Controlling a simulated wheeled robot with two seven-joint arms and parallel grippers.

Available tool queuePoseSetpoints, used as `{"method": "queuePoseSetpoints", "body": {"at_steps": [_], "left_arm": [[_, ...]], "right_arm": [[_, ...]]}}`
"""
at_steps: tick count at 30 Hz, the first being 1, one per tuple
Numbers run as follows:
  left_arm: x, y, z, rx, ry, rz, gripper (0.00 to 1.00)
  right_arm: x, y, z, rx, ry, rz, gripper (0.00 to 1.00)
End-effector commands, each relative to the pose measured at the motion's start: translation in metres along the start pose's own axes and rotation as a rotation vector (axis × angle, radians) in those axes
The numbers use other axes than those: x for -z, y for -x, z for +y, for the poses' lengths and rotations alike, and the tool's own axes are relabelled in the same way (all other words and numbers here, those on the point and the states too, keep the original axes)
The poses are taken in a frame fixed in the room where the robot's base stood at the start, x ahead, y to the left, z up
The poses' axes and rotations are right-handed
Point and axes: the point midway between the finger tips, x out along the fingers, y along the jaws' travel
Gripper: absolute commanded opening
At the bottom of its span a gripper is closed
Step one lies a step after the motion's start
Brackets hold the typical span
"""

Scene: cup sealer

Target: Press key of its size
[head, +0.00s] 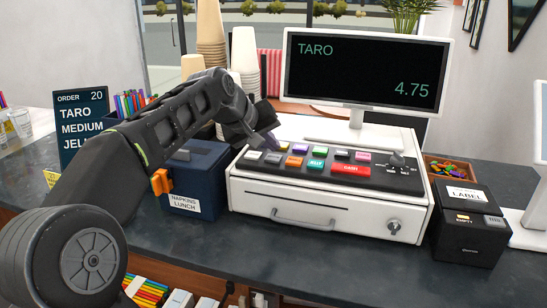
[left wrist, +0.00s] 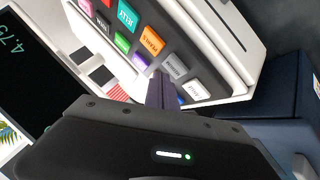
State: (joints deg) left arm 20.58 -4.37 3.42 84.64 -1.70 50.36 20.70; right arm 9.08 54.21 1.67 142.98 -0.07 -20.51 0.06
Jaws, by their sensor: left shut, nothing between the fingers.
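The order sign (head: 82,130) at the left reads "ORDER 20", "TARO", "MEDIUM" and a partly hidden line starting "JELL". The register (head: 330,185) has a dark sloped panel with several coloured keys. A white key (head: 252,155) and a grey key (head: 273,158) are at the panel's left end. In the left wrist view the grey key (left wrist: 174,67) and white key (left wrist: 197,90) have lettering too small to read surely. My left gripper (head: 268,141) is shut and empty, its tips over the back-left keys; contact cannot be told. My right gripper is not in view.
The screen (head: 363,72) reads "TARO" and "4.75". A dark blue napkin box (head: 190,180) stands left of the register, under my left arm. A black label printer (head: 470,225) stands at its right. Cup stacks (head: 210,40) rise behind.

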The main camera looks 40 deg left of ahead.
Motion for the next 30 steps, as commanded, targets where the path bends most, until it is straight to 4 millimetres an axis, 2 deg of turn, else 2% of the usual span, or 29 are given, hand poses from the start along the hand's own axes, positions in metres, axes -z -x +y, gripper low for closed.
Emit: {"method": "queuePoseSetpoints", "body": {"at_steps": [30], "left_arm": [[-0.0063,-0.0085,-0.0063,0.000,0.000,0.000,0.00]], "right_arm": [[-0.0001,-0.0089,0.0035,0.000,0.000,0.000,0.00]]}}
